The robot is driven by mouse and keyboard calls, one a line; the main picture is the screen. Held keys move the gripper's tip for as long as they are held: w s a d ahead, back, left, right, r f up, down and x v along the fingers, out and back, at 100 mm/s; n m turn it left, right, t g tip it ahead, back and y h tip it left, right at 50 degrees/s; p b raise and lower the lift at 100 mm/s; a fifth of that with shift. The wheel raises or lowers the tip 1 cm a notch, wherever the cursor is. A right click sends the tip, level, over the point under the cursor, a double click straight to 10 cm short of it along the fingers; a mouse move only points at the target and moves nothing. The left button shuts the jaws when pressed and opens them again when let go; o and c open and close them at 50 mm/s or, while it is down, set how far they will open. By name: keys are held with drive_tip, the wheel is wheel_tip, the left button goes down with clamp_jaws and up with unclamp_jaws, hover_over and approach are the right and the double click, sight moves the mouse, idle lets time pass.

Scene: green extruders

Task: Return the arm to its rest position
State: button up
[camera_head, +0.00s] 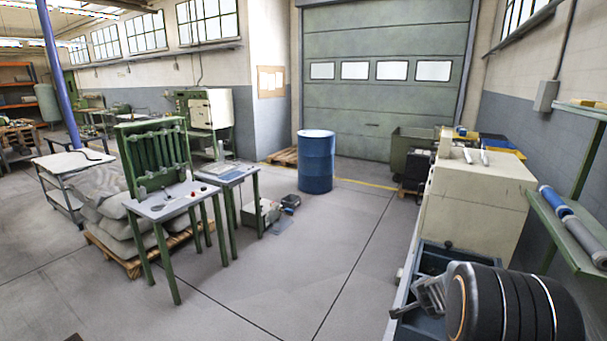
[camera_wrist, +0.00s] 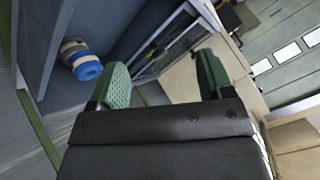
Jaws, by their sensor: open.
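My gripper (camera_head: 424,293) is at the lower right of the head view, at the end of my dark arm. It is over or beside a dark blue open drawer or bin (camera_head: 434,255) at the cream machine (camera_head: 478,195); the exact height cannot be told. In the wrist view my gripper (camera_wrist: 163,78) shows two green-padded fingers standing wide apart. Nothing is held between them. The wrist view looks at a tilt past a blue surface and towards the green shutter door.
A green wall shelf (camera_head: 575,235) with blue and grey cylinders (camera_head: 570,220) is close on the right. A blue drum (camera_head: 316,162), a grey-topped table (camera_head: 175,200) and sacks on a pallet stand further left. The floor (camera_head: 310,245) in the middle is clear.

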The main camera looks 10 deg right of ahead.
drive_tip(key=s+a+n+g+y+b, duration=0.1)
drive_tip(key=s+a+n+y, duration=0.15)
drive_tip(key=a, duration=0.45)
drive_tip(key=s+a+n+y+b, duration=0.1)
drive_tip(key=s+a+n+y, duration=0.2)
drive_tip(key=a, duration=0.4)
drive_tip(key=s+a+r+n+g+b, duration=0.1)
drive_tip(key=s+a+n+g+b, duration=0.1)
drive_tip(key=s+a+n+b, duration=0.3)
drive_tip(key=shift+s+a+n+g+h+b, duration=0.4)
drive_tip(key=shift+s+a+n, duration=2.15)
drive_tip(key=shift+s, duration=2.15)
drive_tip(key=shift+a+m, duration=0.5)
drive_tip(key=shift+m, duration=0.1)
